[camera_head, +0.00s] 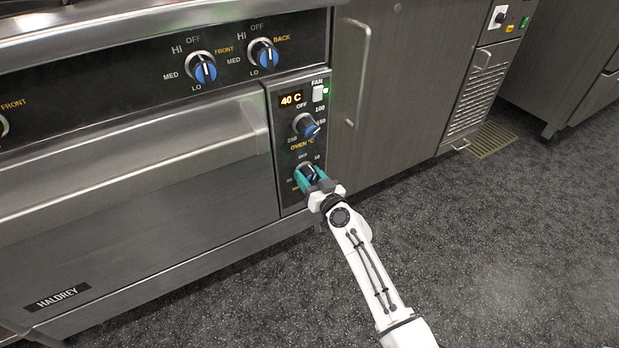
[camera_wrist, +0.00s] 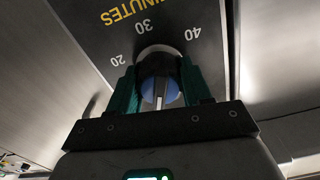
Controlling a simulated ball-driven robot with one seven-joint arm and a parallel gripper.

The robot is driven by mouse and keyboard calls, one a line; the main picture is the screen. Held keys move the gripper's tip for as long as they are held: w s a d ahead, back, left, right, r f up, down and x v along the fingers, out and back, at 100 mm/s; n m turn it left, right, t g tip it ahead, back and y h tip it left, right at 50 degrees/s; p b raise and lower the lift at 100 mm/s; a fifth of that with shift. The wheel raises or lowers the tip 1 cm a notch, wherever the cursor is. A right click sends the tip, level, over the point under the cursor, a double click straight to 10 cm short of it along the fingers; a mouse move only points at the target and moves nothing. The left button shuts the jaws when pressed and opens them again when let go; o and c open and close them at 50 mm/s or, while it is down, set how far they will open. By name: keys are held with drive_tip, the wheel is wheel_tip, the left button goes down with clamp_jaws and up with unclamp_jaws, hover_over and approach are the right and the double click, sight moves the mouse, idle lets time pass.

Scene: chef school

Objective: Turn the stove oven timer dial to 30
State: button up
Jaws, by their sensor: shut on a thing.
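The oven timer dial (camera_head: 305,171) is the lowest knob on the black stove control strip, black with a blue face. In the wrist view the dial (camera_wrist: 160,88) sits between my two teal fingers, with 20, 30, 40 and "MINUTES" printed upside down beyond it. A pale pointer line shows on its blue face, but which number it points to is hard to tell. My gripper (camera_head: 310,180) is shut on the dial, one finger on each side. It also shows in the wrist view (camera_wrist: 160,92). My fingers partly hide the dial and its markings.
Above it are the oven temperature dial (camera_head: 306,126), a display (camera_head: 291,99) reading 40 C and a fan switch (camera_head: 318,93). The oven door handle (camera_head: 130,150) runs to the left. A cabinet with a handle (camera_head: 360,70) stands right. The floor (camera_head: 500,250) at right is clear.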

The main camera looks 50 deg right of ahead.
drive_tip(key=m, duration=0.3)
drive_tip(key=shift+f+m, duration=0.2)
drive_tip(key=shift+m, duration=0.2)
drive_tip(key=m, duration=0.3)
drive_tip(key=shift+a+m, duration=0.1)
drive_tip(key=shift+m, duration=0.2)
drive_tip(key=m, duration=0.3)
drive_tip(key=shift+m, duration=0.3)
drive_tip(key=m, duration=0.4)
drive_tip(key=shift+m+p, duration=0.3)
drive_tip(key=shift+p, duration=0.1)
drive_tip(key=m, duration=0.3)
drive_tip(key=shift+m+p, duration=0.3)
drive_tip(key=shift+p, duration=0.05)
drive_tip(key=m, duration=0.3)
drive_tip(key=shift+r+m+p, duration=0.1)
drive_tip(key=shift+m+p, duration=0.2)
drive_tip(key=shift+p, duration=0.05)
drive_tip(key=m+p, duration=0.1)
drive_tip(key=m, duration=0.2)
drive_tip(key=shift+m, duration=0.3)
drive_tip(key=m+p, duration=0.1)
drive_tip(key=m, duration=0.3)
drive_tip(key=shift+m, duration=0.3)
